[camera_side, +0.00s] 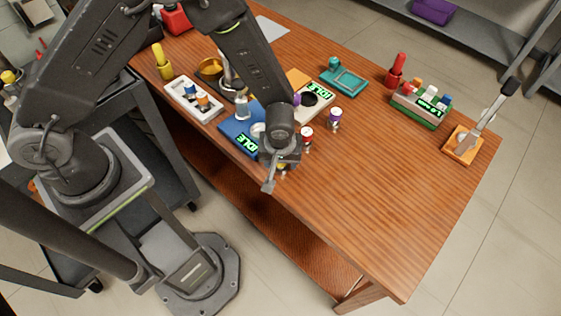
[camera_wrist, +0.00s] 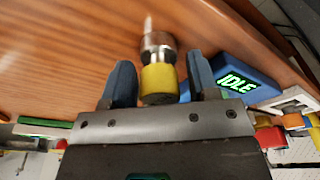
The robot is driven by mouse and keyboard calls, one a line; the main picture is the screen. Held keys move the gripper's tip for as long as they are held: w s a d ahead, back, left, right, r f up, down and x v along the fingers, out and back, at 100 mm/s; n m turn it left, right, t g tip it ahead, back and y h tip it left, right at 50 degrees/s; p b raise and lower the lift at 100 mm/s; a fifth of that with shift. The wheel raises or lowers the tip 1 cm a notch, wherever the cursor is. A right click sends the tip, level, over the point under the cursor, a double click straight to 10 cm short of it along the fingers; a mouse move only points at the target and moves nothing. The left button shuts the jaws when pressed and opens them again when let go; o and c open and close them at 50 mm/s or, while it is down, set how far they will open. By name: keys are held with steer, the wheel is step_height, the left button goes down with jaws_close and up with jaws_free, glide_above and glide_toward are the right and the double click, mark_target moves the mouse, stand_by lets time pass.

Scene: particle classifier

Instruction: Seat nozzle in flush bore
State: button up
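A yellow-capped nozzle (camera_wrist: 159,82) with a metal collar and pale tip shows between my gripper's (camera_wrist: 160,88) two blue fingers in the wrist view. A gap shows at its right side, so the fingers look open around it. In the side view my gripper (camera_side: 272,178) is low near the table's front edge, and the nozzle's yellow cap (camera_side: 282,168) is mostly hidden behind it. A blue device (camera_side: 228,129) reading IDLE, also in the wrist view (camera_wrist: 238,80), is beside the gripper. A pale device (camera_side: 324,101) with a dark round opening also reads IDLE. I cannot tell which holds the flush bore.
Red-capped (camera_side: 307,132) and purple-capped (camera_side: 335,115) nozzles stand close right of my gripper. A white tray (camera_side: 181,98) of small parts lies left. A teal tray (camera_side: 345,82) and a green-based rack (camera_side: 414,112) lie farther back. The table's (camera_side: 390,220) front right is clear.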

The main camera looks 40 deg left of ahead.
steer(key=c, duration=0.8)
steer(key=shift+o, duration=0.2)
steer(key=shift+r, duration=0.4)
steer(key=r, duration=0.3)
steer(key=shift+a+r, duration=0.25)
steer(key=shift+r, duration=0.15)
steer(key=w+a+r+n, duration=0.1)
steer(key=w+a+r, duration=0.3)
steer(key=a+r, duration=0.5)
steer(key=f, duration=0.3)
steer(key=a+f, duration=0.1)
steer(key=f, duration=0.7)
steer(key=shift+s+a, duration=0.2)
steer(key=shift+a, duration=0.1)
